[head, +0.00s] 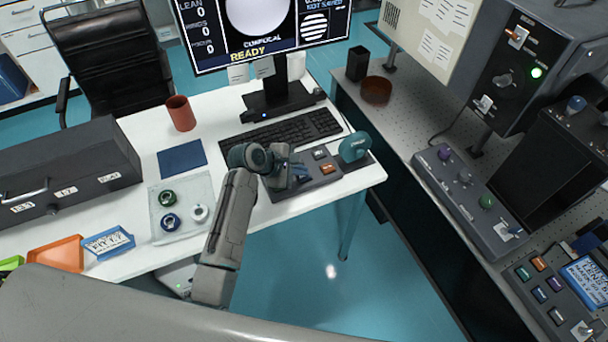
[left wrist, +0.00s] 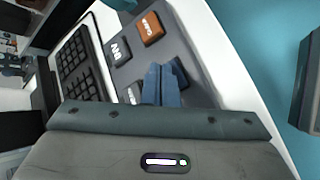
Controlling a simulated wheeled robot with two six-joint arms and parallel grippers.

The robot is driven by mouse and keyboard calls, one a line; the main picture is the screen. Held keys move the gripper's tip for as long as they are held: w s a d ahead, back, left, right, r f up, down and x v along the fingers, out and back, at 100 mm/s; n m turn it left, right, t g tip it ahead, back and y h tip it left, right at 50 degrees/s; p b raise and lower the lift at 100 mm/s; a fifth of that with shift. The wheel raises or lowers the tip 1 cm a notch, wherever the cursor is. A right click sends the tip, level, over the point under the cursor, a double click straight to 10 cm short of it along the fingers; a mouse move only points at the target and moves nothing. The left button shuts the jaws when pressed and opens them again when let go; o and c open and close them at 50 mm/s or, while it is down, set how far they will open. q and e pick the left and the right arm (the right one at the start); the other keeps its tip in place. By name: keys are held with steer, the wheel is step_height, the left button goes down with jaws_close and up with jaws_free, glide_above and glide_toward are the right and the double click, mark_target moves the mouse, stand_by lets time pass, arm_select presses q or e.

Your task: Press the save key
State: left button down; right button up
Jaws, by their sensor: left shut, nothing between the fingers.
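A dark grey key panel (head: 312,185) lies at the front right of the white desk. It carries an orange key (head: 328,168) and a grey key (head: 320,153). In the left wrist view the orange key (left wrist: 150,28) has small white lettering I cannot read surely, so I cannot tell which key is save. My left gripper (head: 303,173) is shut and empty, its blue fingers over the panel. In the left wrist view the fingertips (left wrist: 164,70) cover some dark keys; contact is unclear. My right gripper is not in view.
A teal round knob (head: 354,148) stands at the panel's right end. A black keyboard (head: 282,134) lies behind the panel. The monitor (head: 265,25) shows READY and apparently NOT SAVED. A red-brown cup (head: 180,113) stands on the desk. Another control panel (head: 465,195) is at right.

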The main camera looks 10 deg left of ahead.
mark_target(300, 178)
arm_select(q)
steer(key=shift+f, duration=0.45)
stand_by(0.4)
steer(key=shift+r, duration=0.1)
steer(key=shift+r+p, duration=0.75)
steer(key=shift+p, duration=0.6)
step_height(300, 178, up, 5)
steer(key=p, duration=0.6)
steer(key=shift+r, duration=0.1)
steer(key=shift+s, duration=0.1)
